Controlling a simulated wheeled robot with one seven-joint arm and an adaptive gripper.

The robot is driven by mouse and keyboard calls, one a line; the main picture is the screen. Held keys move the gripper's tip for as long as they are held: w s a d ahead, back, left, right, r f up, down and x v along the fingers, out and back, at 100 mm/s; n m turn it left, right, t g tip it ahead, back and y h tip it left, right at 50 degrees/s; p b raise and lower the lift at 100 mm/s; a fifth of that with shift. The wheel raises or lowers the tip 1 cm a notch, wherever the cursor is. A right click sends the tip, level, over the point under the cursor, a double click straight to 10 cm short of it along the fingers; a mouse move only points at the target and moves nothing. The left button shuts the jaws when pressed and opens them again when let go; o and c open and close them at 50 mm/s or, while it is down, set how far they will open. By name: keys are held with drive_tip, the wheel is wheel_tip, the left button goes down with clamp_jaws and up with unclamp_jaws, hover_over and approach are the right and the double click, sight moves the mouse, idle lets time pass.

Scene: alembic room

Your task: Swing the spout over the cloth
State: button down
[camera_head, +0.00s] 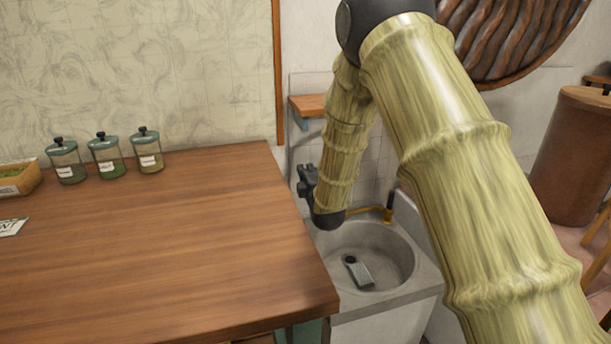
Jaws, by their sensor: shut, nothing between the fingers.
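The brass-coloured spout (369,210) runs along the back of the round grey sink basin (402,262), with a dark upright part at its right end. Its left end is hidden behind my arm's dark wrist. A small grey folded piece (361,272), probably the cloth, lies on the basin floor beside a dark round spot that may be the drain. My gripper (304,181) is dark and small in view, left of my wrist and above the counter's right edge. It appears shut and empty, apart from the spout.
A wooden counter (160,240) fills the left, its right edge close to the sink. Several lidded jars (106,155) stand at its back. A small wooden shelf (307,104) juts from the wall above the sink. A brown barrel (570,155) stands at right.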

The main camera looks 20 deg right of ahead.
drive_tip(key=d, duration=0.1)
drive_tip(key=s+d, duration=0.1)
drive_tip(key=shift+d+r, duration=0.1)
drive_tip(key=shift+d, duration=0.2)
drive_tip(key=shift+s+d+y, duration=0.1)
drive_tip(key=shift+s+y, duration=0.05)
drive_tip(key=shift+y, duration=0.25)
